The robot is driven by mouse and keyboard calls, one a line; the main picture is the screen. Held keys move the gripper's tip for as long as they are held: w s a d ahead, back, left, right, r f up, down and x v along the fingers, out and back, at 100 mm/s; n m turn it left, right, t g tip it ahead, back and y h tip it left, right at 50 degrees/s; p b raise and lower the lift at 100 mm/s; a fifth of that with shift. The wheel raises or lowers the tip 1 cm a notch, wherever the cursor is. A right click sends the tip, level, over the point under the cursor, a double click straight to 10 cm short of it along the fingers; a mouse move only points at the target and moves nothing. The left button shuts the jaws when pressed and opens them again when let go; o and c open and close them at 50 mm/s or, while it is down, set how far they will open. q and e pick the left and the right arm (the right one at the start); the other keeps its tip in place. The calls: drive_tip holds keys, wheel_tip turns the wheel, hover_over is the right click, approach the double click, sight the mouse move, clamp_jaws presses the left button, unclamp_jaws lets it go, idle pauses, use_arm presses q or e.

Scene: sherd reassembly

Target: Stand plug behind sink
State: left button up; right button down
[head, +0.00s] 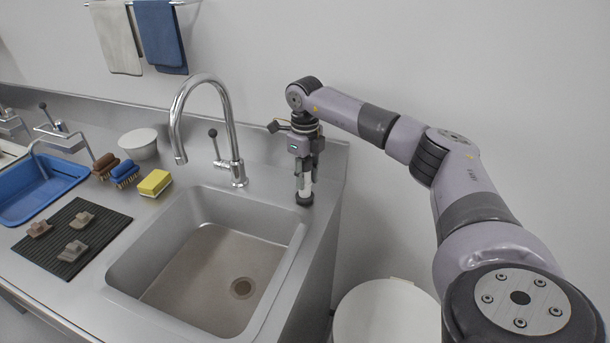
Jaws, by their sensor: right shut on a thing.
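The steel sink (155,242) is set into the counter, and its round drain (241,288) is uncovered. My right gripper (304,180) points down at the back right corner of the sink and is shut on the plug (304,199). The plug's dark, round lower end shows below the fingers; the fingers partly hide the rest. It looks upright, at or just above the steel counter; I cannot tell if it touches. My left gripper is not in view.
The tall faucet (230,125) and its small lever (214,140) stand left of my right gripper. A yellow sponge (154,183), brushes (124,172), a white bowl (139,143), a black mat (98,247) with sherds and a blue basin (75,178) are farther left.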

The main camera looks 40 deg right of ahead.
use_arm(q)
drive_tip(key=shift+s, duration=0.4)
use_arm(e)
drive_tip(key=shift+f, duration=0.1)
drive_tip(key=c, duration=1.3)
unclamp_jaws()
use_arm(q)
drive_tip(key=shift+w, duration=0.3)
use_arm(e)
drive_tip(key=shift+r, duration=0.2)
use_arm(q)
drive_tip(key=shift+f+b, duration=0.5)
use_arm(e)
wheel_tip(320, 180, up, 12)
drive_tip(key=shift+f, duration=0.1)
